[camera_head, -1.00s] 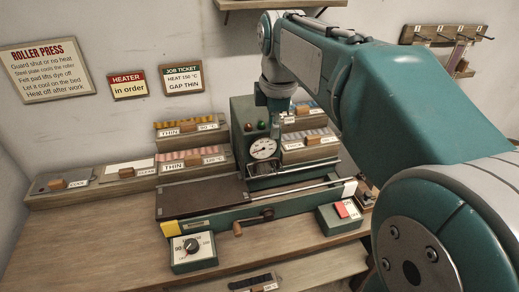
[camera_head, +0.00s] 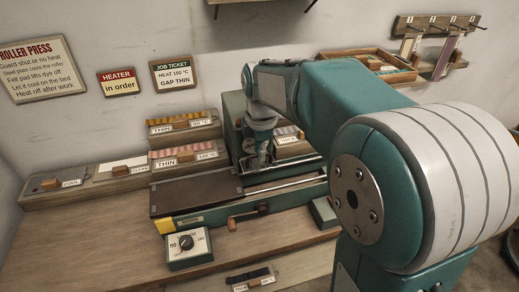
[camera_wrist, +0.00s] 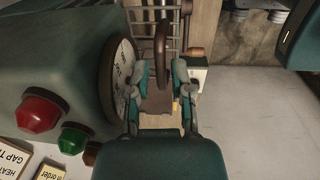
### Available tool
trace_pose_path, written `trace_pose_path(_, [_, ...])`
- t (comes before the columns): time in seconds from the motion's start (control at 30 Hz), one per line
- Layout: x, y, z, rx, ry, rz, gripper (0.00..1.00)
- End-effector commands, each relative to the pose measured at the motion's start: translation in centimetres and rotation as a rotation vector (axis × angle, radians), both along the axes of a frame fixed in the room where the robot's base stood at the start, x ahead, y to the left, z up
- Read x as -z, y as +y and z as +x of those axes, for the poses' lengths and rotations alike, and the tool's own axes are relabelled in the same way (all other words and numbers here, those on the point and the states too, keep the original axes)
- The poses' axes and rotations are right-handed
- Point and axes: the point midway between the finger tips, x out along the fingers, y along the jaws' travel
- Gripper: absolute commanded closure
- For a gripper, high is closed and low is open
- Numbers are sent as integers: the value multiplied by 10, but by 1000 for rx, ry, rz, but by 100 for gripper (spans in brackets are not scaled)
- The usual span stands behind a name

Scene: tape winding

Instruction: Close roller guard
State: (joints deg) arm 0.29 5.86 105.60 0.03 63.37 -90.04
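The green roller press (camera_head: 233,107) stands at the back of the bench, largely behind my arm. My gripper (camera_head: 262,160) is in front of its face and hides the dial. In the wrist view my gripper (camera_wrist: 162,72) points past the round dial (camera_wrist: 121,75), its two fingers apart with a gap between them. A dark brown curved bar (camera_wrist: 162,42) shows just beyond the fingertips, in line with the gap. A metal wire frame (camera_wrist: 146,16), likely the roller guard, lies behind it. I cannot tell whether the fingers touch the bar.
Red (camera_wrist: 37,110) and green knobs stick out beside the gripper. The dark bed plate (camera_head: 196,191), hand crank (camera_head: 247,216) and heat dial box (camera_head: 188,248) are in front. Labelled trays (camera_head: 184,125) stand to the left. The bench's left front is clear.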

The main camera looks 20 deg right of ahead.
Motion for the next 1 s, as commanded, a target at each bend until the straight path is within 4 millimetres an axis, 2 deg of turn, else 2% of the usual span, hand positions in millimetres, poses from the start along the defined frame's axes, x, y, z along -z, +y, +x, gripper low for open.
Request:
trace_pose_path(0.23, [1, 1, 0, -1, -1, -1, 72])
trace_pose_path(0.3, [1, 1, 0, -1, -1, -1, 100])
trace_pose_path(1.0, [1, 2, 0, 0, -13, 0, 100])
